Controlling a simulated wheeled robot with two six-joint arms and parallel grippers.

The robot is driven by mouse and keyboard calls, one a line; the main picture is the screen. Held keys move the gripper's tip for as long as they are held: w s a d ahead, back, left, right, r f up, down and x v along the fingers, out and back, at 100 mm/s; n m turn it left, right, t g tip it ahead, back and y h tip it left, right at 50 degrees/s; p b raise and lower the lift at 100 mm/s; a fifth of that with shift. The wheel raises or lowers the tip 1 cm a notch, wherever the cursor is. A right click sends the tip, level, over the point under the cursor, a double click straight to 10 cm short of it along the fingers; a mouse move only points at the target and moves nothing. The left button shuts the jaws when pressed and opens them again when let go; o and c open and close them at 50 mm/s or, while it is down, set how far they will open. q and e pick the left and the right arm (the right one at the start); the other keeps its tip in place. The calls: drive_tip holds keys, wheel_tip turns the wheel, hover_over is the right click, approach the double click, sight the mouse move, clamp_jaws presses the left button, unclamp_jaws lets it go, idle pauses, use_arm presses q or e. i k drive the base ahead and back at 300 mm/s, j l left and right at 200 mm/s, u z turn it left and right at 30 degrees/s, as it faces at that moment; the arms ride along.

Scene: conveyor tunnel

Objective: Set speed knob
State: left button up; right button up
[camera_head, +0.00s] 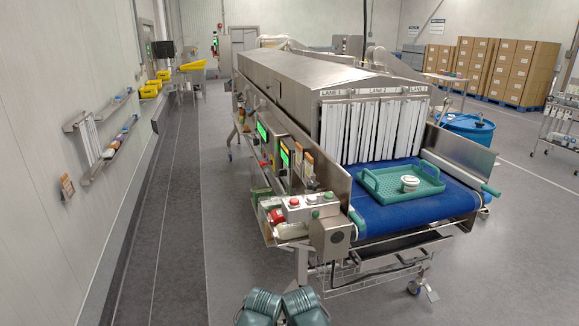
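The steel conveyor tunnel (310,85) stands in the middle of the head view. Its left side carries control panels with a lit green display (284,155) near the front and another green display (262,131) further back. Small dark, red and yellow controls sit around these displays. They are too small to tell which one is the speed knob or where it points. A button box (305,206) with red and green buttons is at the near left corner. Teal parts of my arms show at the bottom edge. Neither gripper is in view.
A small shelf (272,232) sticks out at the machine's near left. The grey floor (180,235) left of the machine is clear.

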sight(282, 172)
drive_tip(key=i+j+z, duration=0.2)
drive_tip(key=i+j, duration=0.15)
drive_tip(key=j, duration=0.25)
drive_tip(key=i+j, duration=0.2)
drive_tip(key=j, duration=0.15)
drive_tip(key=i+j+z, duration=0.15)
drive_tip(key=j, duration=0.15)
drive_tip(key=i+j+z, duration=0.1)
drive_tip(key=j, duration=0.25)
drive_tip(key=i+j+z, duration=0.1)
drive_tip(key=j, duration=0.25)
drive_tip(key=i+j, duration=0.25)
drive_tip(key=j, duration=0.15)
drive_tip(key=i+j+z, duration=0.15)
drive_tip(key=j, duration=0.2)
